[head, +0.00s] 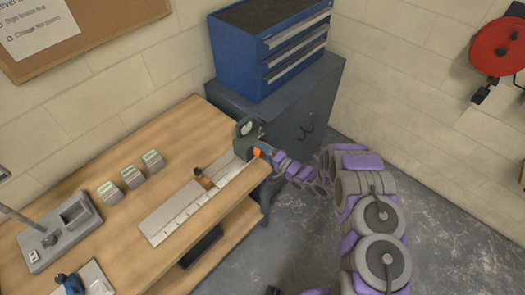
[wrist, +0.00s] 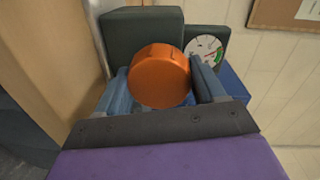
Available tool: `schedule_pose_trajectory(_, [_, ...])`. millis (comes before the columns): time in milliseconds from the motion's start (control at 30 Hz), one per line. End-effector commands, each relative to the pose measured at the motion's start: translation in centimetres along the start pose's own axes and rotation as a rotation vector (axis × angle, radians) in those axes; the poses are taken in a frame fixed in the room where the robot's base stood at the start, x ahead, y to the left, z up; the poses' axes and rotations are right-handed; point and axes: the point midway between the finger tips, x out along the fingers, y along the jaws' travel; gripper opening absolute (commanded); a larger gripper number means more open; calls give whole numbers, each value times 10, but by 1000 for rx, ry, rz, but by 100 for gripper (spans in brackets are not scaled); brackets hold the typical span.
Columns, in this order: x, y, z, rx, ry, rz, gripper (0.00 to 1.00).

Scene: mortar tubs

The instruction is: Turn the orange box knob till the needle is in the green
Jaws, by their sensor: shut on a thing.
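The orange knob (wrist: 160,77) sits on the front of a dark green box (wrist: 140,32) in the wrist view. My gripper (wrist: 163,84) is shut on the knob, with one blue finger on each side of it. A round white dial (wrist: 204,50) with a green zone stands to the right behind the knob; part of it is hidden by a finger, and the needle's exact place is too small to tell. In the head view the dark green box (head: 243,145) stands at the right end of the workbench, with the orange knob (head: 257,152) facing my gripper (head: 262,150).
A dark cabinet (head: 285,115) with a blue drawer chest (head: 245,62) stands behind. A red hose reel (head: 496,46) hangs on the wall.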

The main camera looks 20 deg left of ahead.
Motion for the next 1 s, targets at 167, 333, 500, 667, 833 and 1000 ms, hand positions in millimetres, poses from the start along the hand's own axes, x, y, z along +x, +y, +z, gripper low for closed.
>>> schedule_pose_trajectory(167, [-2,2,-3,5,8,6,39])
schedule_pose_trajectory(333, [-2,3,-3,4,9,7,39])
schedule_pose_trajectory(500, [-2,2,-2,3,7,5,84])
schedule_pose_trajectory(667, [-2,0,-1,1,5,3,94])
schedule_pose_trajectory(833, [-2,0,0,0,3,2,94])
schedule_pose_trajectory(1000, [-14,0,-1,1,5,4,94])
